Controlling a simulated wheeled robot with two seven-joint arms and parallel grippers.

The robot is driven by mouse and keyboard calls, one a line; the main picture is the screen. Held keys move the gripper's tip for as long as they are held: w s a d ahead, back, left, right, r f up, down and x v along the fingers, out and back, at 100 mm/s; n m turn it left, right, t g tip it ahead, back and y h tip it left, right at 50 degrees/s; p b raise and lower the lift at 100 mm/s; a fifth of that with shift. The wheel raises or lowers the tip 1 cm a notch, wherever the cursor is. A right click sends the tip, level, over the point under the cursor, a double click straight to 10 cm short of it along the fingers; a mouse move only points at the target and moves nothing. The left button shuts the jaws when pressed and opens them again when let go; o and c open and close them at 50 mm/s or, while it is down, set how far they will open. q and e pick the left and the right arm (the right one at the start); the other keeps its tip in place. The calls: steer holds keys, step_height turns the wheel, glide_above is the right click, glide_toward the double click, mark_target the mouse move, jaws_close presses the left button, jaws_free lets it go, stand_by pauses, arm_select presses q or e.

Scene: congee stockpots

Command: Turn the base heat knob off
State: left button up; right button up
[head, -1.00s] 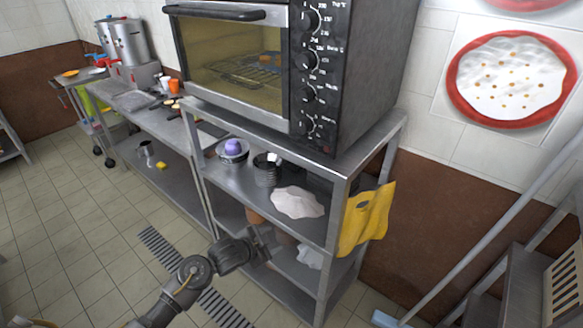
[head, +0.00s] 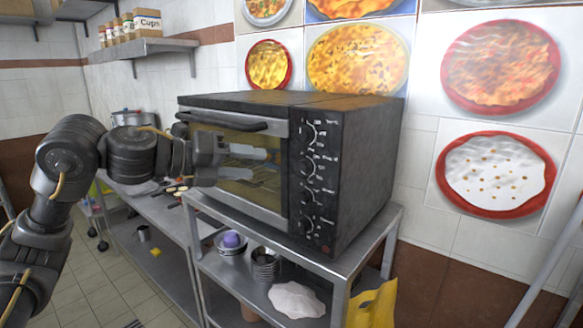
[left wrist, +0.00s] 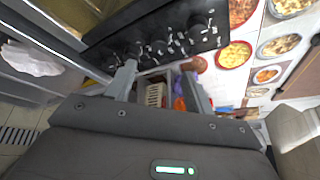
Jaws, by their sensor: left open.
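The dark oven (head: 345,165) stands on a metal shelf unit, with its control panel to the right of the glass door. Several round black knobs run down the panel, including an upper knob (head: 309,132), one below it (head: 308,165), a third (head: 308,196) and a low one (head: 307,224). Their labels are too small to tell which is base heat. My left gripper (head: 268,162) is open and empty in front of the door, left of the panel. In the left wrist view the knobs (left wrist: 158,47) show beyond the spread fingers (left wrist: 160,72), apart from them.
The oven door handle (head: 222,121) juts out near the gripper. Below, the shelf unit (head: 335,265) holds bowls (head: 231,244) and a white cloth (head: 297,299). A yellow cloth (head: 372,305) hangs at its right end.

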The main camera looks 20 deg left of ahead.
mark_target(298, 168)
arm_select(q)
steer(key=p+x, duration=0.4)
steer(key=x, duration=0.5)
steer(key=shift+w+d, duration=0.15)
steer(key=shift+w, duration=0.25)
steer(key=shift+w+d+f, duration=0.25)
steer(key=shift+w+d, duration=0.05)
steer(key=shift+w, duration=0.05)
steer(key=c, duration=1)
